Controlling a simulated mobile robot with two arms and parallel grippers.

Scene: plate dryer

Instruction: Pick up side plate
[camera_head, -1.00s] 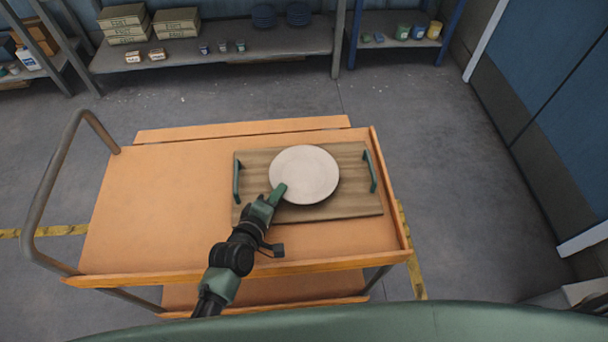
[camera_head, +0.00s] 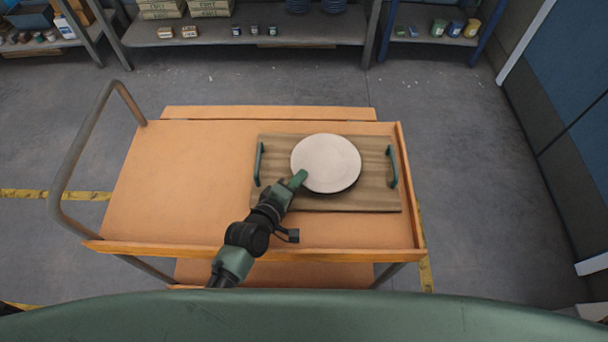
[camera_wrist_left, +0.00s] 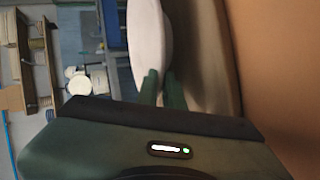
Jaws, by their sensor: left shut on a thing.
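The side plate (camera_head: 326,160) is round and off-white. It is over the wooden tray (camera_head: 380,196), about at its middle, with a dark shadow along its near edge. My left gripper (camera_head: 299,179) reaches in from the near left and is shut on the plate's near-left rim. In the left wrist view, the plate (camera_wrist_left: 150,40) shows nearly edge-on, with its rim between the two green fingers (camera_wrist_left: 162,78). I cannot tell whether the plate rests on the tray or is slightly above it. My right gripper is not in view.
The tray has two green handles (camera_head: 258,164) and stands on the right part of an orange cart (camera_head: 190,180). The cart's left part is bare, with a grey push bar (camera_head: 75,150) at its end. Shelves (camera_head: 290,30) with boxes and jars stand at the back beyond open floor.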

